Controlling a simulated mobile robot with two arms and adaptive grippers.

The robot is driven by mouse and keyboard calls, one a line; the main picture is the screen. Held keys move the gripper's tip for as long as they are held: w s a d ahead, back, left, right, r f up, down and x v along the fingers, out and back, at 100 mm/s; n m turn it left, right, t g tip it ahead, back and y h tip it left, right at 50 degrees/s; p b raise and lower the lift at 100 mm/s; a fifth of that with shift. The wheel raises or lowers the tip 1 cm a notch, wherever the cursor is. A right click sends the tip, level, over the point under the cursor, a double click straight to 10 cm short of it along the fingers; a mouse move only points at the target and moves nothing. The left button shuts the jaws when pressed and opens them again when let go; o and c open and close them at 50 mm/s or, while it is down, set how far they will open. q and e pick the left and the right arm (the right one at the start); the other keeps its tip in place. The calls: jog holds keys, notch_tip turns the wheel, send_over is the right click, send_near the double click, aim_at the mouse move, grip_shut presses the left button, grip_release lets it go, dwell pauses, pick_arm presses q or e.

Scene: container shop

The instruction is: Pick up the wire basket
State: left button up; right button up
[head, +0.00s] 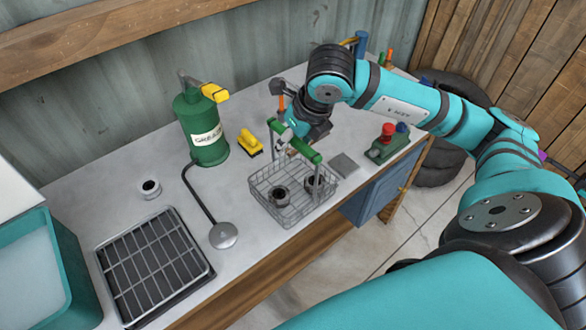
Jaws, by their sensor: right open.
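The wire basket (262,197) stands on the grey worktop near its front edge. Its green bar handle (309,154) is raised above it on two uprights. Dark ring-shaped parts (279,196) lie inside. My right gripper (288,143) reaches down from behind to the middle of the handle. Its jaws are open and very close to the bar. The gripper hides part of the bar, so I cannot tell whether the fingers touch it. My left gripper is out of view.
A green grease can (203,130) with a hose stands left of the basket. A yellow brush (250,140) lies behind it. A black grated tray (152,262) is at front left. A green box with a red button (386,143) is at right.

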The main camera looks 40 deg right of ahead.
jog(key=shift+c, duration=0.4)
grip_shut()
